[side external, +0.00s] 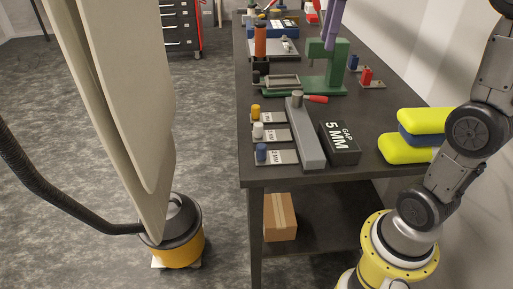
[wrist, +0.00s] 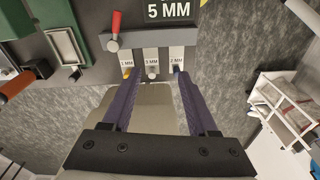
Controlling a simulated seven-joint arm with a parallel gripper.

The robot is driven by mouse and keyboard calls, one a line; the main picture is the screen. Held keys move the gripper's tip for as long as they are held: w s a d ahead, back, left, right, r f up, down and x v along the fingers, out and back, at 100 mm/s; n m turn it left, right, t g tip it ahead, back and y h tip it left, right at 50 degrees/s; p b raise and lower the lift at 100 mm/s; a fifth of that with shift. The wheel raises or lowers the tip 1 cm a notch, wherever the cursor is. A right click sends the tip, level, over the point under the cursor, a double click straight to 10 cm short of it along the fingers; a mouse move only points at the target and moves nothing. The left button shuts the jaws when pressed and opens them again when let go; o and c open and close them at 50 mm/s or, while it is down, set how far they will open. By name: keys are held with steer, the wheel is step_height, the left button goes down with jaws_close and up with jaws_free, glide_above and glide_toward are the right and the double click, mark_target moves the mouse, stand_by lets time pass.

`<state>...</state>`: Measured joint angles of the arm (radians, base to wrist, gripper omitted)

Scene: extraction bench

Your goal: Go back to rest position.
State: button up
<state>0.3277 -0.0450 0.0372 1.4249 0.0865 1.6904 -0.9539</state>
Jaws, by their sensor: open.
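My gripper (side external: 333,30) shows at the top of the side external view as two purple fingers pointing down. The part above them is out of frame. In the wrist view its two fingers (wrist: 153,75) are spread apart with nothing held between them. They appear in front of the bench's edge, near the gauge plates in the picture. The fingertips look clear of the bench surface, though their exact height is hard to tell.
The bench (side external: 300,179) bears gauge plates (side external: 284,157), a grey bar (side external: 310,145) with a red handle, a black "GAP 5 MM" block (side external: 340,150), a green press (side external: 338,75) and yellow pads (side external: 405,155). A large beige shape (side external: 120,90) and yellow vacuum (side external: 180,248) stand left.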

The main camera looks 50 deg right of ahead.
steer(key=s+a+f+m+t, duration=0.1)
steer(key=s+a+f, duration=0.1)
steer(key=s+a, duration=0.25)
steer(key=s+a+f+t, duration=0.2)
steer(key=s+a+f, duration=0.1)
steer(key=s, duration=0.3)
steer(key=s+f+m+t, duration=0.2)
steer(key=f+m, duration=0.4)
steer(key=f, duration=0.4)
steer(key=shift+s+a+h, duration=0.3)
steer(key=shift+s+h, duration=0.1)
steer(key=shift+s, duration=0.1)
